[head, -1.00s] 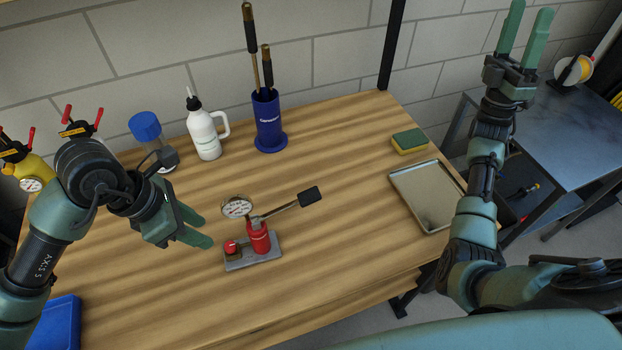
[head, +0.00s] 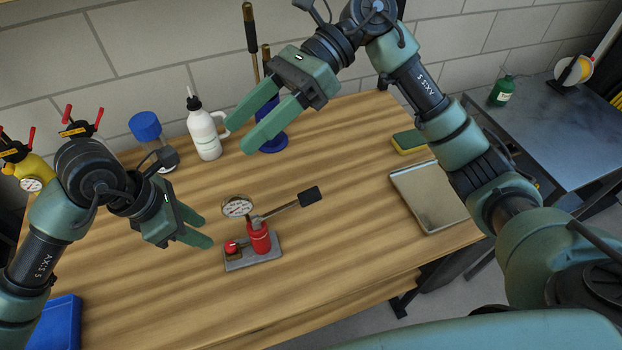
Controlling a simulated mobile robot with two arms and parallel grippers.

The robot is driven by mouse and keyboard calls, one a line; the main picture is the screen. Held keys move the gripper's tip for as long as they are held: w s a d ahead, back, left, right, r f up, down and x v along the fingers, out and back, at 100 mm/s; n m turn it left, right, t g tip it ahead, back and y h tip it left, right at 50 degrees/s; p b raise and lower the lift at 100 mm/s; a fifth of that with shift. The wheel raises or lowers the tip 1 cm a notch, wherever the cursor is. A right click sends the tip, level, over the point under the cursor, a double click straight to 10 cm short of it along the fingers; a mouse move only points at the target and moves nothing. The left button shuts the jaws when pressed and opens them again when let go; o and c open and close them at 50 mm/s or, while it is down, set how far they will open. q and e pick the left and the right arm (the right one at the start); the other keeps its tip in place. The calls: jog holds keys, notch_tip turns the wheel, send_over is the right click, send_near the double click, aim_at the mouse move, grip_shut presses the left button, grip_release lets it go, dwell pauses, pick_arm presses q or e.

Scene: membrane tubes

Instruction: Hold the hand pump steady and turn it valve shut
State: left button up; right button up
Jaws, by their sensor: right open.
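The hand pump stands on the table with a red body (head: 259,238) on a grey base plate (head: 262,256). A round white gauge (head: 237,206) is on its upper left, and a lever with a black grip (head: 311,196) points up and right. A small red valve knob (head: 231,247) is on the left of the base. My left gripper (head: 208,230) is left of the pump, open and empty, apart from it, its fingers pointing toward it. My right gripper (head: 236,132) is open and empty above the back of the table, its fingers pointing down-left.
A white bottle (head: 205,135), a blue-capped jar (head: 146,127) and a blue holder (head: 272,137) with handled tools stand behind. A sponge (head: 409,141) and metal tray (head: 431,200) lie at right. A blue bin (head: 55,325) is front left. Table around the pump is clear.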

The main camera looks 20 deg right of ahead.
aim_at(311, 197)
jog(key=d+f+t+h, duration=0.1)
jog(key=d+f+h, duration=0.2)
jog(key=f+h, duration=0.1)
jog(key=d+f+t+h, duration=0.1)
jog(key=d+f+h, duration=0.2)
jog(key=f, duration=0.3)
jog(key=d+f+m+t+h, duration=0.1)
jog(key=d+f+h, duration=0.2)
jog(key=f+h, duration=0.2)
jog(key=shift+s+f+t, duration=0.4)
jog(key=shift+f, duration=0.2)
notch_tip(311, 197, down, 8)
jog(key=shift+r, duration=0.2)
grip_shut()
jog(key=shift+a, duration=0.1)
